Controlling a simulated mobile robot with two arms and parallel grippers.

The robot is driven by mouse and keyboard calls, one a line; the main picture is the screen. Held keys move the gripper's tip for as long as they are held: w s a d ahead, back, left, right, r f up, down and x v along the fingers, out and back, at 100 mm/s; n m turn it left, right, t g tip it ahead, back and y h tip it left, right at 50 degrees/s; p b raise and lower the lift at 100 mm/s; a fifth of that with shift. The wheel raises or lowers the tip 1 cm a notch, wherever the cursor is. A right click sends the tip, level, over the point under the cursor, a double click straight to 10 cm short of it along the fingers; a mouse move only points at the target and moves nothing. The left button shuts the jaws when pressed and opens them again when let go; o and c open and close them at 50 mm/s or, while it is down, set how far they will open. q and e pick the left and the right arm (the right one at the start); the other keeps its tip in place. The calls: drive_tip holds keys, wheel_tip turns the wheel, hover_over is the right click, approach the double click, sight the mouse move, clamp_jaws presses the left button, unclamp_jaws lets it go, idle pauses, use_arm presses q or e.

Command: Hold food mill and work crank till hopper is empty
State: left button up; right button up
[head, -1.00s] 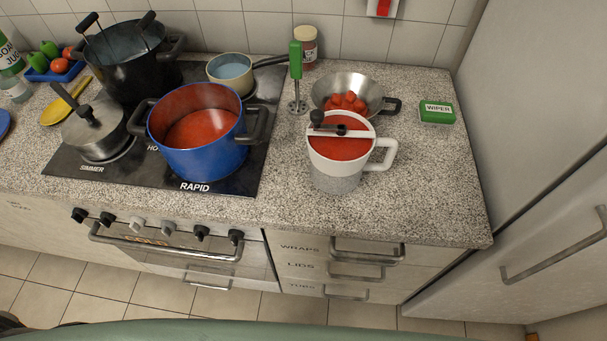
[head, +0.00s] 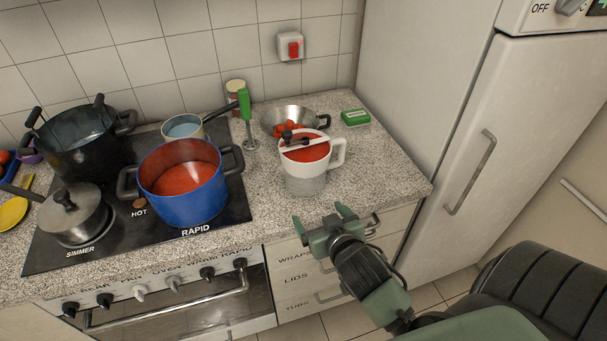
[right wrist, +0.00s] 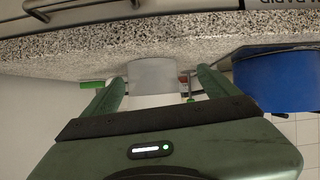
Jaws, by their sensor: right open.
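My right gripper (head: 321,217) is open and empty, in front of the counter edge, below and nearer than the mill. In the right wrist view the mill (right wrist: 153,76) shows beyond and between the open fingers (right wrist: 160,88), not touched. My left gripper is out of view.
A blue pot of red sauce (head: 190,208) stands left of the mill on the hob. A metal bowl of tomatoes (head: 312,121) sits behind it, with a green stick blender (head: 245,110) at back left. A green wiper box (head: 355,117) is at back right. The fridge (head: 500,140) bounds the right.

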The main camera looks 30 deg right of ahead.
sight(299, 143)
drive_tip(key=w+d+r+t, duration=0.2)
drive_tip(key=w+r+t, duration=0.45)
drive_tip(key=r, duration=0.25)
drive_tip(key=shift+g, duration=0.45)
drive_tip(key=w+p, duration=0.1)
drive_tip(key=w, duration=0.2)
drive_tip(key=w+d+p, duration=0.1)
drive_tip(key=w, duration=0.3)
drive_tip(key=w+d, duration=0.1)
drive_tip(key=w, duration=0.3)
drive_tip(key=shift+d+p, duration=0.15)
drive_tip(key=shift+p, duration=0.25)
drive_tip(key=c, duration=1.7)
drive_tip(key=o, duration=1.7)
